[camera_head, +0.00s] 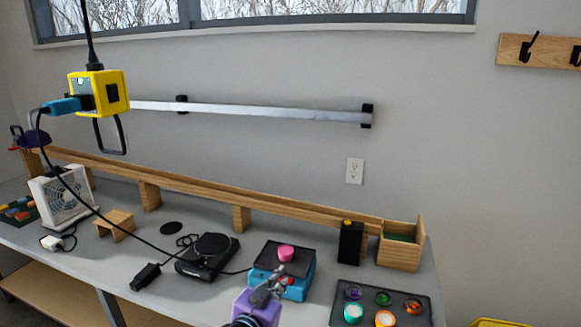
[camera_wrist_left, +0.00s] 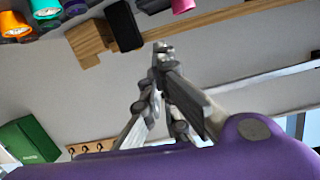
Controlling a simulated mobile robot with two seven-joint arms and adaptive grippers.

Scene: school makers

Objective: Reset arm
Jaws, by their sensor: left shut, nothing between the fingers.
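My left gripper (camera_head: 273,280) has a purple body and grey metal fingers. In the head view it comes up from the bottom edge, in front of a blue-and-black device (camera_head: 298,289) with a pink knob-like piece (camera_head: 286,253) on top. It hides part of that device. In the left wrist view my left gripper (camera_wrist_left: 162,50) shows its fingertips together with nothing between them. The pink piece (camera_wrist_left: 183,5) also shows at the top edge there. My right gripper is in neither view.
The workbench (camera_head: 150,272) holds a black round-topped device (camera_head: 208,257), a white fan (camera_head: 62,199), a small wooden stand (camera_head: 115,225), a black box (camera_head: 350,242), a wooden bin (camera_head: 400,256) and a dark tray (camera_head: 345,318) of coloured pieces. A yellow power box (camera_head: 114,80) hangs at upper left with cables.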

